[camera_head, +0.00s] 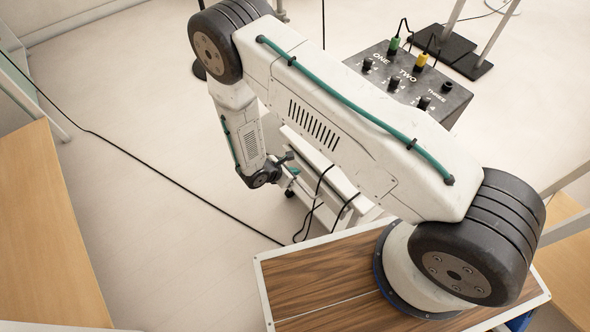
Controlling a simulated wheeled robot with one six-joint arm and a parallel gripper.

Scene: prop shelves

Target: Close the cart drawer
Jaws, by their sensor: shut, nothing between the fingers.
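A white cart (338,180) stands behind my arm, and my arm's long link hides much of it. A white ledge or drawer edge on its left side shows just beside my wrist, but I cannot tell how far the drawer stands out. My gripper (288,170) is at the left side of the cart, pointing right towards it. It is small and partly hidden by my wrist. It looks shut, with nothing held. I cannot tell whether it touches the cart.
A dark box (402,75) with knobs and green and yellow plugs sits behind my arm. Black cables (316,205) hang by the cart, and one crosses the floor. A wooden surface (45,225) is at left.

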